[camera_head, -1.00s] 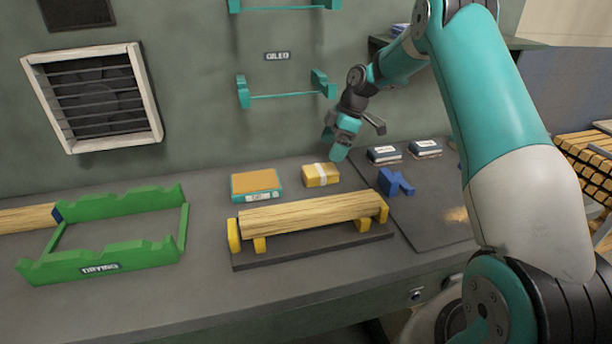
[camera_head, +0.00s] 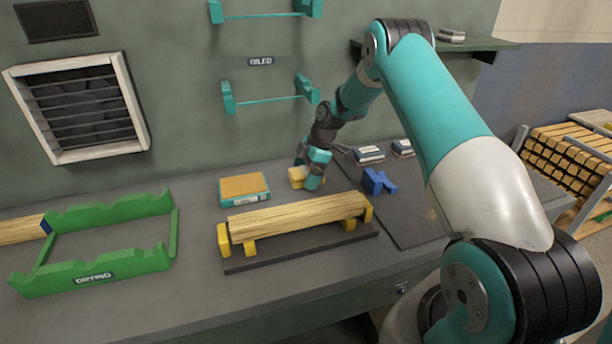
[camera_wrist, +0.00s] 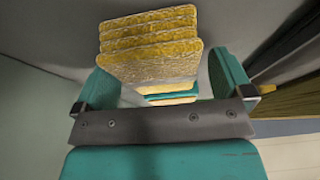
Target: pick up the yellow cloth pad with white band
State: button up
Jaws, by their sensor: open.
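The yellow cloth pad (camera_head: 296,174) lies on the grey bench, behind the right part of the wooden roller stand, partly hidden by my gripper (camera_head: 308,178). In the wrist view the pad (camera_wrist: 150,45) shows its layered yellow folds between the two teal fingers (camera_wrist: 160,70). A pale strip at its near edge may be the white band. My gripper is open and down around the pad; a slim gap shows by the right finger. Whether the left finger touches it I cannot tell.
An orange-topped teal box (camera_head: 243,188) lies left of the pad. A wooden beam rests on yellow supports (camera_head: 223,240) in front. A blue block (camera_head: 377,182) and dark boxes (camera_head: 368,154) are to the right. A green drying rack (camera_head: 95,278) stands left.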

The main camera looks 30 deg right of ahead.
jog(key=shift+f, duration=0.2)
jog(key=c, duration=1)
jog(key=shift+r, duration=0.1)
jog(key=shift+r, duration=0.15)
jog(key=s+d+r+b, duration=0.1)
jog(key=d+r, duration=0.1)
jog(key=d, duration=0.2)
jog(key=s+d+r+b, duration=0.1)
jog(key=d+r, duration=0.2)
jog(key=d, duration=0.2)
jog(key=s+d+r+b, duration=0.1)
jog(key=d+r, duration=0.2)
jog(key=d, duration=0.1)
jog(key=shift+s+d, duration=0.25)
jog(key=shift+s, duration=0.15)
jog(key=shift+o, duration=0.4)
